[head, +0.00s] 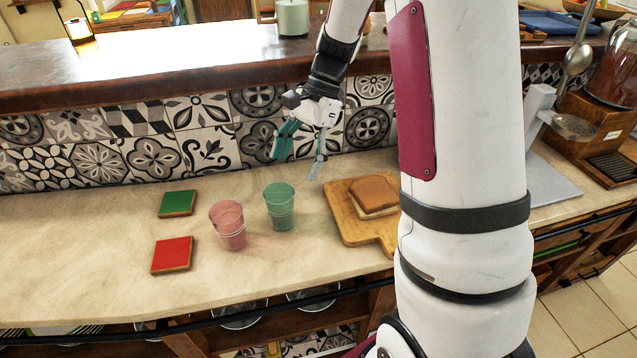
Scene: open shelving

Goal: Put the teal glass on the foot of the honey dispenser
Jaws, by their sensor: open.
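The teal glass (280,208) stands upright on the pale counter, just right of a pink glass (228,226). My gripper (297,166) is open and empty, pointing down above and behind the teal glass, apart from it. At the right, a grey stand (540,105) with a flat grey foot (556,187) rises from the counter. Beside it is a wooden unit (590,120) with a dark-filled glass jar (614,68) and a slatted tray (612,167). I cannot tell for certain which is the honey dispenser. My arm hides part of the counter before the stand.
A green tile (177,204) and a red tile (171,255) lie at the left. A cutting board (350,226) with bread (375,193) lies right of the teal glass. A raised ledge (150,85) and patterned tile wall bound the back. The foot's visible surface is bare.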

